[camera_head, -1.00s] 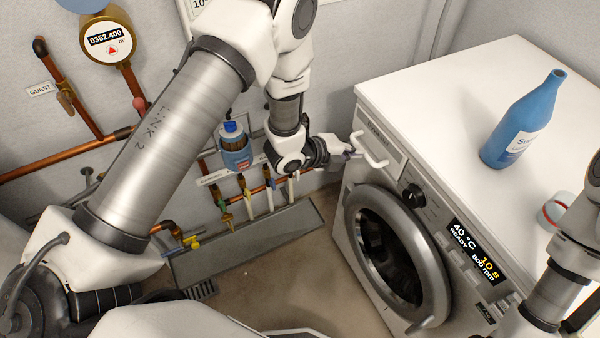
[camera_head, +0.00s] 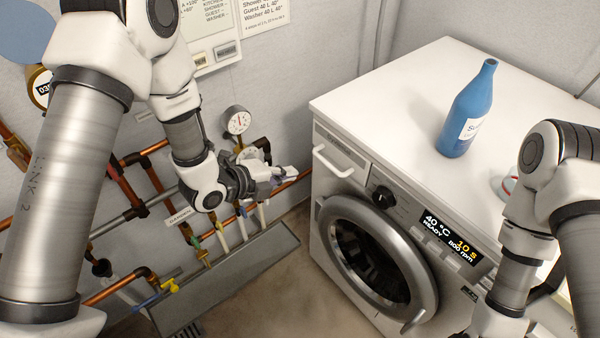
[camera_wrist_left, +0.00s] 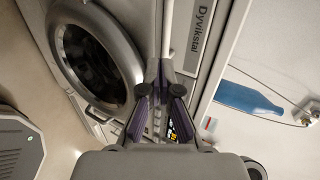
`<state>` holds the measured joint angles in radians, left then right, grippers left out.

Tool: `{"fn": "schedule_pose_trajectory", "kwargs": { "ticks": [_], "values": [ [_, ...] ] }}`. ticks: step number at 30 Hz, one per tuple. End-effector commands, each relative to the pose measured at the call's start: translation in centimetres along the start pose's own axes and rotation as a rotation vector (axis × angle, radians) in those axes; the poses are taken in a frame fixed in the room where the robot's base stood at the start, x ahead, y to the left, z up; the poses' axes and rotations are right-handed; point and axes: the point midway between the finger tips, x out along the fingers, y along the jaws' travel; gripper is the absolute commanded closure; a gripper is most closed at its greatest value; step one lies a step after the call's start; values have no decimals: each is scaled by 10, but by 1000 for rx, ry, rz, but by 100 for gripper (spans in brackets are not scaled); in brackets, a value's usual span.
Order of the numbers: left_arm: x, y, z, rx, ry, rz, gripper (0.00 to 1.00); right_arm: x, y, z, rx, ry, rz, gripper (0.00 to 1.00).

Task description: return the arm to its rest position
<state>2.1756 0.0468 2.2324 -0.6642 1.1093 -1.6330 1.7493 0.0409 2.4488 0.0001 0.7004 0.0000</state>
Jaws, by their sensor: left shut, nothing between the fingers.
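My left arm comes in from the left in the head view. Its gripper (camera_head: 285,175) is shut and empty, in front of the wall pipes and left of the washing machine's drawer handle (camera_head: 332,162), apart from it in the picture. In the left wrist view the two dark fingers (camera_wrist_left: 160,75) are together, with the white handle bar (camera_wrist_left: 168,30) beyond them. My right arm stands at the right edge of the head view; its fingers are out of the picture.
The white washing machine (camera_head: 345,115) has its round door (camera_head: 430,285) shut or nearly so. A blue bottle (camera_head: 467,115) stands on its top. Copper pipes, valves and a round gauge (camera_head: 237,121) line the wall at left. A grey floor channel (camera_head: 235,275) runs below.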

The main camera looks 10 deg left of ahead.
Motion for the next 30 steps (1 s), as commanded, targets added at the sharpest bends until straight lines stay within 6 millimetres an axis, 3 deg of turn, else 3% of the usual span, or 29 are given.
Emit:
{"fn": "schedule_pose_trajectory", "kwargs": {
  "ticks": [4, 11, 14, 17, 20, 25, 27, 30],
  "values": [
    [-19, 0, 1, -1, -2, 0, 100, 1, 0, 0, -1, -1, 0, 0],
    [-22, 0, 0, 0, 0, 2, 100, 1, 0, 0, -1, -1, 0, 0],
    [-21, 14, -5, -18, 11, 31, 100, -4, 0, 0, -1, -1, 0, 0],
    [-23, 53, -23, -67, 41, 116, 100, -14, 0, 0, -1, -1, 0, 0],
    [-38, 116, -43, -215, 9, 286, 100, -25, 0, 0, -1, -1, 0, 0],
    [-100, 227, -75, -874, -296, 642, 100, -38, 0, 0, -1, -1, 0, 0],
    [-129, 256, -84, -1175, -509, 724, 100, -39, 0, 0, -1, -1, 0, 0],
    [-159, 278, -88, -1558, -834, 720, 100, -38, 0, 0, -1, -1, 0, 0]
  ]
}}
